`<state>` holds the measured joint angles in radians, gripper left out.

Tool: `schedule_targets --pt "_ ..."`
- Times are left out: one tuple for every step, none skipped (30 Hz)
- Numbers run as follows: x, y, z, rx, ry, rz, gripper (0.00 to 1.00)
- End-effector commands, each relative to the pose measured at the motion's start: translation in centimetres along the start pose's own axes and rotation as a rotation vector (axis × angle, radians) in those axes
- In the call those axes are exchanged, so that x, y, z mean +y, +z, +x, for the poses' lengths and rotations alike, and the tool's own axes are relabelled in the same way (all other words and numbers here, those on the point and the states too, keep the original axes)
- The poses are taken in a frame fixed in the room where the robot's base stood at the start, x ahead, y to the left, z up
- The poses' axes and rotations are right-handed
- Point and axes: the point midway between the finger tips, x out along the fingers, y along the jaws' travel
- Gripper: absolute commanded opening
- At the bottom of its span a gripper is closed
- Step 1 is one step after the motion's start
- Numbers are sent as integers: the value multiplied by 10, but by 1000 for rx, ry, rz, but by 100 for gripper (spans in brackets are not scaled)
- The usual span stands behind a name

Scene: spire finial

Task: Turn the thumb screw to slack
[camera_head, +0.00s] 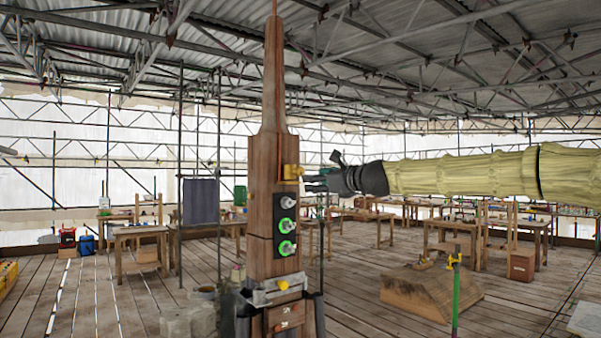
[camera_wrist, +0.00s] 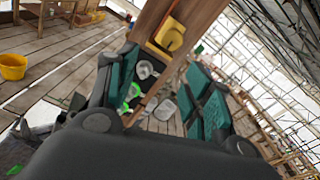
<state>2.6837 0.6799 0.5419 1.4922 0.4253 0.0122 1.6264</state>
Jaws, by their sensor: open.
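A tall wooden spire post (camera_head: 262,170) stands in the middle of the head view. A yellow fitting (camera_head: 291,172) sits high on its right side and also shows in the wrist view (camera_wrist: 170,36). Below it a black panel (camera_head: 278,225) carries a silver knob (camera_head: 288,202) and two knobs with green rings (camera_head: 287,226) (camera_head: 287,248). Lower, a yellow knob (camera_head: 283,285) sits by a metal clamp (camera_head: 275,294). I cannot tell which is the thumb screw. My gripper (camera_head: 314,180) is just right of the yellow fitting. Its teal fingers (camera_wrist: 162,88) are apart and empty.
Workbenches (camera_head: 142,245) stand around the plank floor. A wooden block (camera_head: 430,290) lies at right front, beside a green post (camera_head: 456,295). A grey cloth panel (camera_head: 201,201) hangs left of the spire. A yellow bucket (camera_wrist: 13,66) shows in the wrist view.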

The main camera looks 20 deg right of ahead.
Motion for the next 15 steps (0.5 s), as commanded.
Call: schedule_targets --pt "-8 11 -5 -14 -5 19 51" --pt "-10 15 -6 -20 -6 27 51" --pt "-12 19 -8 -25 -7 34 51" --pt "-13 21 -8 -28 -7 37 51" --pt "-14 22 -8 -29 -7 39 51" --pt "-14 23 -6 -29 -6 40 51" --pt "-13 23 -5 -29 -6 40 51" --pt "-13 23 -3 -29 -6 40 51" --pt "-13 23 0 -28 -6 39 51" --pt "-14 24 3 -28 -6 39 51" --pt "-14 23 6 -28 -7 38 51" --pt "-14 23 10 -27 -7 38 51" --pt "-14 24 13 -28 -7 38 51" --pt "-13 24 16 -28 -6 38 51" --pt "-13 24 21 -27 -6 39 51"
